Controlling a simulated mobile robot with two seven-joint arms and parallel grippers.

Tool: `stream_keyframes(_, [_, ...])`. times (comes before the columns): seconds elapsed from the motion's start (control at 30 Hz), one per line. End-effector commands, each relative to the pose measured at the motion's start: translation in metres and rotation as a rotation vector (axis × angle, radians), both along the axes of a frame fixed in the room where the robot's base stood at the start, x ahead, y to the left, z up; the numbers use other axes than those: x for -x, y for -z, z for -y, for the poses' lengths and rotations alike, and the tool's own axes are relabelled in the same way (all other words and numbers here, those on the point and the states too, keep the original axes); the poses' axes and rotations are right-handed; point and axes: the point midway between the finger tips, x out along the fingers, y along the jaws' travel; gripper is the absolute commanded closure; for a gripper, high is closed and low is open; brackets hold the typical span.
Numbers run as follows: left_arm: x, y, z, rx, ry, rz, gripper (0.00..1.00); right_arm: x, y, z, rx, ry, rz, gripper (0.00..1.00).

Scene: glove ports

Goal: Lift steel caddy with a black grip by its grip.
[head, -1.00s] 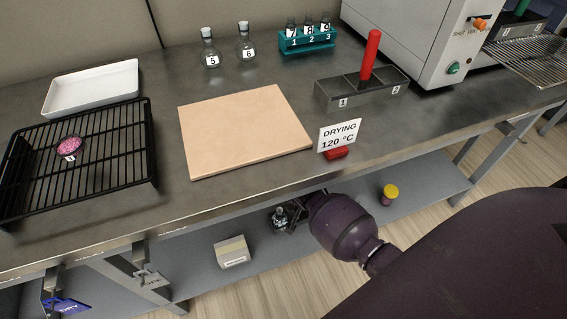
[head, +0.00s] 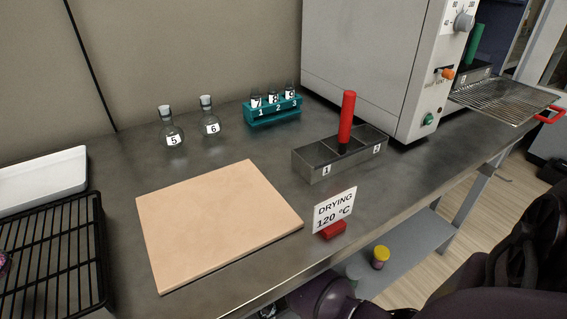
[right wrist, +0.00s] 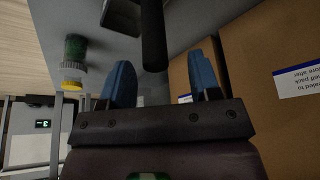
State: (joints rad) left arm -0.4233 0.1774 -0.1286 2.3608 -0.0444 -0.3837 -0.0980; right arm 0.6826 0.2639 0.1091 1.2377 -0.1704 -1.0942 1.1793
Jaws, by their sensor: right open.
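In the right wrist view, a black upright grip (right wrist: 153,38) comes in from the top edge, its end between and just ahead of my fingertips. A dark steel box part (right wrist: 122,17) shows at the top left of it, probably the caddy's body. Most of it is cut off, and I cannot see how the grip joins it. My right gripper (right wrist: 162,77) is open, blue fingers apart, with nothing clasped. In the head view, the steel caddy (head: 312,172) on the bench has a red grip (head: 347,115), not a black one. My left gripper is not in view.
Cardboard boxes (right wrist: 262,60) stand close on the right in the right wrist view; a yellow-lidded jar (right wrist: 72,85) is at left. Above, the bench holds a tan board (head: 215,225), a drying sign (head: 334,208), flasks (head: 172,135), a teal rack (head: 272,112) and an oven (head: 380,50).

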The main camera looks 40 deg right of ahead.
Motion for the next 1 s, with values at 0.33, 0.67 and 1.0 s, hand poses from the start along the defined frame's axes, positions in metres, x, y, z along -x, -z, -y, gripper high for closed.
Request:
stream_keyframes(0.33, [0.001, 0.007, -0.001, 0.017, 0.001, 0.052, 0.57, 0.000, 0.042, 0.014, 0.001, 0.000, -0.007, 0.43])
stream_keyframes(0.67, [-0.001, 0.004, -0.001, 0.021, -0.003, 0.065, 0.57, -0.004, 0.040, 0.015, 0.001, 0.000, 0.000, 0.46])
stream_keyframes(1.0, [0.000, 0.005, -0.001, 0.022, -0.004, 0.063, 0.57, -0.003, 0.041, 0.015, 0.000, 0.000, -0.001, 0.98])
